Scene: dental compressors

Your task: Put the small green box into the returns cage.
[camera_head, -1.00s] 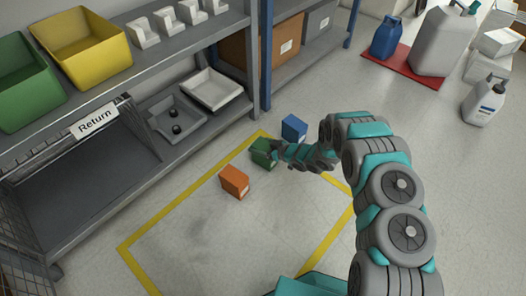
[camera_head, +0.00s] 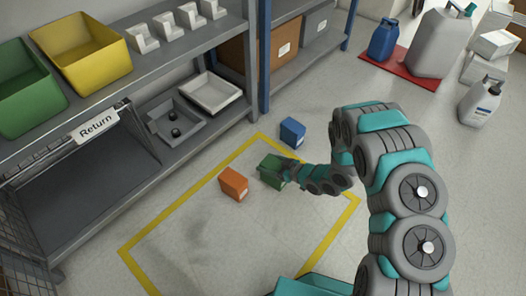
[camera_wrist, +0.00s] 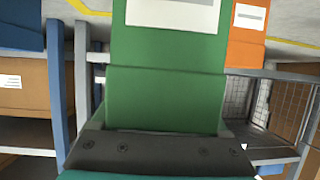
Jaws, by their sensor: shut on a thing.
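The small green box (camera_head: 271,166) is in the middle of the head view, between an orange box and a blue box. My gripper (camera_head: 285,171) is shut on it from its right side. In the wrist view the green box (camera_wrist: 165,98) fills the middle, with a white label at the top edge; the dark base of my gripper (camera_wrist: 160,151) is close against it. I cannot tell exactly how high the box is above the floor. The returns cage (camera_head: 80,190), a dark bay with mesh sides and a "Return" sign (camera_head: 97,125), is at the left, apart from the box.
The orange box (camera_head: 233,184) and blue box (camera_head: 292,132) stand on the floor nearby. A yellow line (camera_head: 182,209) frames mostly bare floor. Grey trays (camera_head: 176,122) sit on the lower shelf beside the cage; green and yellow bins stand above. Jugs stand at the back right.

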